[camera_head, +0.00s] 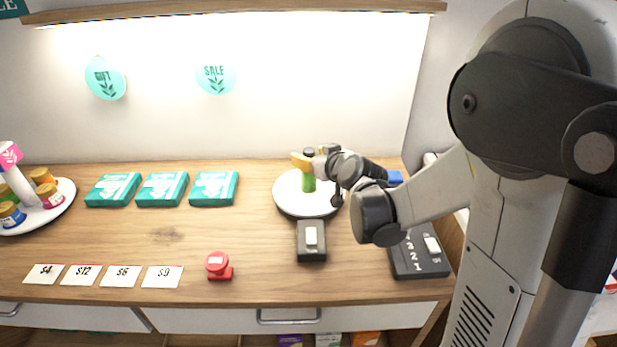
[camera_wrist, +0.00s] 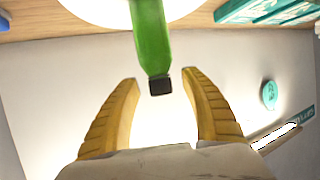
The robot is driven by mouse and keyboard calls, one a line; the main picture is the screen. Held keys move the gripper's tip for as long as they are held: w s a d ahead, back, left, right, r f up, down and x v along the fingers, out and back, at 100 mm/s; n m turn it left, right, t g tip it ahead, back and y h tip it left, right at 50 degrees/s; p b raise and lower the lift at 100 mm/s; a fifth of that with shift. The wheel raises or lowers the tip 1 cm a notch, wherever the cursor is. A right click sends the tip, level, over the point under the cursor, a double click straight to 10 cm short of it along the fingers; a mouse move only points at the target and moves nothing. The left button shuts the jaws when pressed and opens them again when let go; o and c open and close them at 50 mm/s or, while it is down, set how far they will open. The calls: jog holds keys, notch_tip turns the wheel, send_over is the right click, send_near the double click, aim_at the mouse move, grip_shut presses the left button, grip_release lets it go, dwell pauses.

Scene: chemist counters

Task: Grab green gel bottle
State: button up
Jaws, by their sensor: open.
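The green gel bottle (camera_head: 309,183) stands upright on a round white plate (camera_head: 290,208) on the wooden counter. In the wrist view the green bottle (camera_wrist: 152,38) with its black cap (camera_wrist: 160,86) reaches down from the top of the picture. My gripper (camera_wrist: 162,85) is open, its two yellow fingers on either side of the cap end, with gaps to both and nothing held. In the head view my gripper (camera_head: 304,163) is at the upper part of the bottle and hides some of it.
A dark device (camera_head: 311,247) stands before the plate, and a keypad terminal (camera_head: 418,262) is at right. Teal boxes (camera_head: 162,188), a red stamp-like object (camera_head: 219,266) and price cards (camera_head: 120,276) lie left. A round stand with jars (camera_head: 66,196) is at far left.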

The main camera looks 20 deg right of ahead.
jog(key=shift+w+f, duration=0.25)
jog(key=shift+w, duration=0.15)
jog(key=shift+r, duration=0.15)
grip_shut()
jog(key=shift+r, duration=0.1)
